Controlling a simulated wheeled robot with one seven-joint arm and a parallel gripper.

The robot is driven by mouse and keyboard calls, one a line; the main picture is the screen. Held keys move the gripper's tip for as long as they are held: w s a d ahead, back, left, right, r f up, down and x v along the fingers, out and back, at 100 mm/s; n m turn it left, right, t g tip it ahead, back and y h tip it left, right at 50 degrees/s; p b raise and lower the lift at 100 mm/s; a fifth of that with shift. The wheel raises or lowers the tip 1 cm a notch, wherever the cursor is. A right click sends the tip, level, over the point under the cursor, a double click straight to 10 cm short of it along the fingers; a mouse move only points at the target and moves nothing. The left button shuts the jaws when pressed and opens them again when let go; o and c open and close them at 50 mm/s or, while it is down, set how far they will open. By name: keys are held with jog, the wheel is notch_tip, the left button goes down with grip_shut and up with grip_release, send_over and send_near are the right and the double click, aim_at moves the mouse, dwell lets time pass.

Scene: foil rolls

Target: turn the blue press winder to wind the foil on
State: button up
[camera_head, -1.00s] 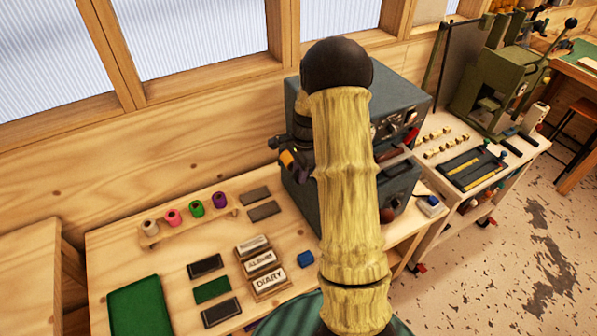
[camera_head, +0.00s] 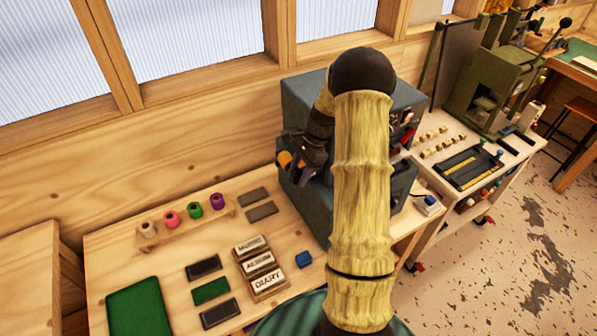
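The blue-grey press (camera_head: 301,97) stands at the back of the bench, partly hidden behind my arm. An orange-gold foil roll (camera_head: 285,159) shows at its left side, next to dark parts. My gripper (camera_head: 299,161) is dark and is at this left side, close to the orange roll. Dark parts overlap there, so I cannot tell whether it touches the roll or the winder, or whether its fingers are open. The winder itself cannot be made out clearly. More foil rolls, cream (camera_head: 149,230), pink (camera_head: 171,219), green (camera_head: 194,210) and purple (camera_head: 217,201), stand on a wooden rack.
A wooden wall is behind. A green machine (camera_head: 490,85) stands at the right.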

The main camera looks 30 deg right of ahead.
notch_tip(320, 180, up, 10)
jog(key=b, duration=0.3)
jog(key=shift+b, duration=0.35)
jog(key=s+a+f+n+t+h+b, duration=0.1)
jog(key=s+a+f+n+h+b, duration=0.1)
jog(key=s+a+n, duration=0.5)
jog(key=s+a+f+n+t+h+b, duration=0.1)
jog(key=s+a+f+n, duration=0.3)
jog(key=s+a+n, duration=0.4)
jog(key=s+n+h+b, duration=0.1)
jog(key=s+n, duration=0.1)
jog(key=s, duration=0.1)
jog(key=shift+s+f+n+t+h, duration=0.3)
jog(key=shift+s+t, duration=0.1)
jog(key=shift+a, duration=0.1)
